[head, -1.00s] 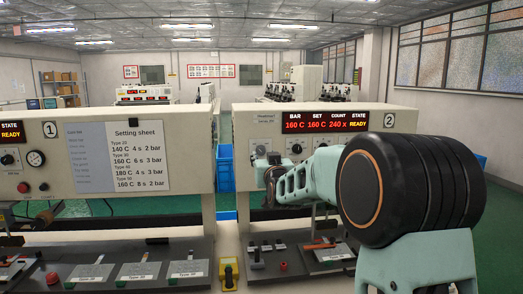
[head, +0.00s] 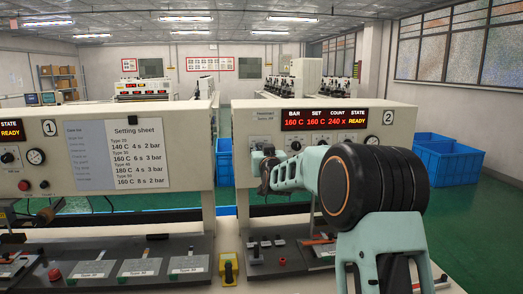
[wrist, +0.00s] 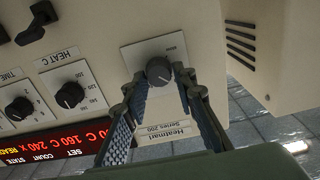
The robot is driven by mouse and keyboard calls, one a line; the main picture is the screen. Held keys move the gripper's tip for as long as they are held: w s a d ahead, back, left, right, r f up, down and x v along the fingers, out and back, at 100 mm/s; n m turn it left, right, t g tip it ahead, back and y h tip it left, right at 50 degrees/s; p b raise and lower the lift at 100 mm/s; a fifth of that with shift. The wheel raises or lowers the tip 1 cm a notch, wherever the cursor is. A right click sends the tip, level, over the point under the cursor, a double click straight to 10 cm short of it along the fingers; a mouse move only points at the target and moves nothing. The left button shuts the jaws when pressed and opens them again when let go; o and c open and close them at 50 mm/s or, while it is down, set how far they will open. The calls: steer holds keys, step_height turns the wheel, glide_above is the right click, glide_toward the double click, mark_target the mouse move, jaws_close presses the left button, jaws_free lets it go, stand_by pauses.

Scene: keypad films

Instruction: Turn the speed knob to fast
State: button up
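In the wrist view, a black round knob (wrist: 158,70) with a pale pointer line sits on a light plate, above the label "Heatmart Series 200". The small print by it is too fine to read, so I cannot confirm it is the speed knob. My gripper (wrist: 161,88) is open, with one fingertip on either side of this knob and the knob between them; I cannot tell whether they touch it. In the head view my gripper (head: 264,174) is at the left end of machine 2 (head: 345,108), and my arm hides the knob.
The HEAT C knob (wrist: 70,94) and TIME knob (wrist: 19,110) are left of the fingers in the wrist view. The red display (head: 323,118) reads READY. Machine 1 (head: 188,190) with its setting sheet stands left. Blue bins (head: 447,162) stand on the floor at right.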

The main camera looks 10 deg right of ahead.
jaws_close()
steer(key=shift+f+m+b, duration=0.1)
steer(key=shift+m+b, duration=0.3)
steer(key=shift+b, duration=0.3)
steer(key=m+b, duration=0.1)
steer(key=b, duration=0.1)
steer(key=m+b, duration=0.1)
steer(key=b, duration=0.1)
steer(key=shift+d+f+m, duration=0.1)
steer(key=shift+f+m, duration=0.1)
steer(key=shift+m, duration=0.2)
steer(key=m+b, duration=0.5)
steer(key=m, duration=0.2)
steer(key=m+b, duration=0.5)
steer(key=m, duration=0.2)
steer(key=shift+d+r, duration=0.15)
steer(key=shift+m, duration=0.3)
